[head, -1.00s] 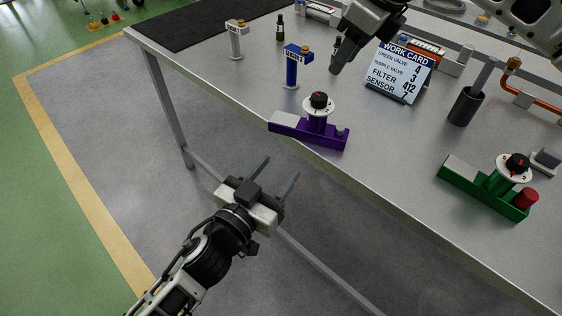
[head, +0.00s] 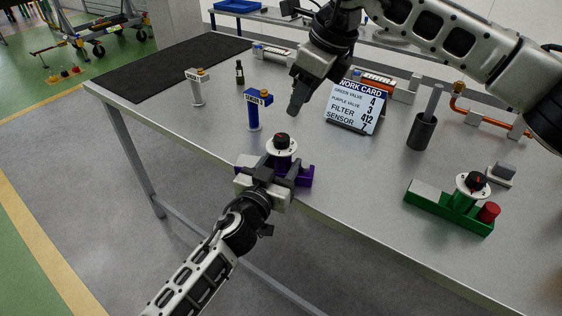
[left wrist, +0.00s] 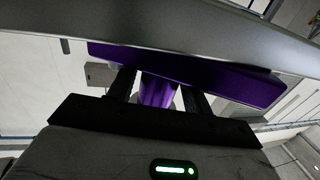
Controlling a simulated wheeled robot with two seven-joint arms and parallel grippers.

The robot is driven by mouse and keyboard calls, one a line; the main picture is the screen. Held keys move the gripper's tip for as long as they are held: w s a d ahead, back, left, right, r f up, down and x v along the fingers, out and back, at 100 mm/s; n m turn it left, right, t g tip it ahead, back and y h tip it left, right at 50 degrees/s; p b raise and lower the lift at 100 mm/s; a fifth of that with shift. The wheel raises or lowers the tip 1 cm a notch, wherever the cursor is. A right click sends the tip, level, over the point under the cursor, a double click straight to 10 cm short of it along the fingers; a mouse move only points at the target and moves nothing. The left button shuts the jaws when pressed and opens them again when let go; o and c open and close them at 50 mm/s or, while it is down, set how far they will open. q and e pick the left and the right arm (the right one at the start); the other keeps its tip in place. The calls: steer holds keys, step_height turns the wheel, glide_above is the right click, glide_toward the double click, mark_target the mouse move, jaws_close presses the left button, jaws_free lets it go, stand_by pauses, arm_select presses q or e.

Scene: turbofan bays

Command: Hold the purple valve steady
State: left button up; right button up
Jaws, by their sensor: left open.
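The purple valve (head: 306,177) stands at the table's near edge, with a white dial and black knob (head: 281,143) on top. My left gripper (head: 278,168) has reached it from the front and hides part of its base. In the left wrist view my left gripper (left wrist: 158,92) is open, one finger on each side of the valve's purple round post (left wrist: 157,90). Whether the fingers touch the post I cannot tell. My right gripper (head: 298,98) hangs over the table beyond the valve, apart from it; its fingers overlap, so its opening is unclear.
A blue sensor post (head: 254,110), a grey post (head: 196,88) and a small dark bottle (head: 240,73) stand behind. The work card (head: 357,108) and a dark cup (head: 421,131) are to the right. A green valve (head: 450,208) sits front right. Bare tabletop lies between the valves.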

arm_select(q)
steer(key=shift+w+d, duration=0.1)
steer(key=shift+w, duration=0.15)
